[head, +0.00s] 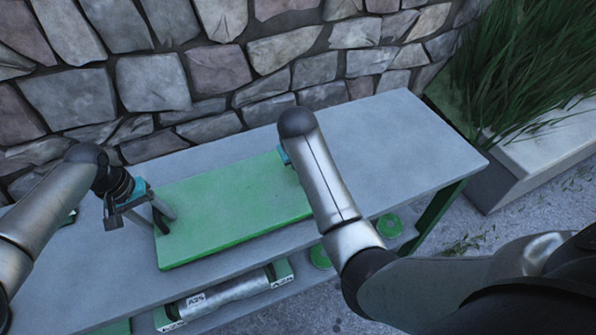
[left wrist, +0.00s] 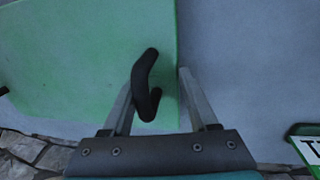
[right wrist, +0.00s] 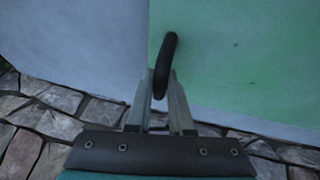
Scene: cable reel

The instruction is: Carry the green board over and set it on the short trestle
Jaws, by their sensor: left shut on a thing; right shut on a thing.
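The green board (head: 235,205), flat and rectangular, is over the grey tabletop (head: 400,135); I cannot tell if it touches it. My left gripper (head: 160,212) is at the board's left end. In the left wrist view, its fingers (left wrist: 158,92) are on either side of a black handle (left wrist: 146,85) and shut on it. In the right wrist view, my right gripper (right wrist: 164,82) is shut on another black handle (right wrist: 166,55) at the board's other end. My right arm hides that end in the head view. I cannot pick out the short trestle.
A shelf under the tabletop holds a pale roll (head: 228,290) labelled A26 and green discs (head: 389,225). A stone wall (head: 220,75) rises behind. A planter with grass (head: 530,150) stands at right. The tabletop's right part is clear. A green piece with a white label (left wrist: 309,148) shows in the left wrist view.

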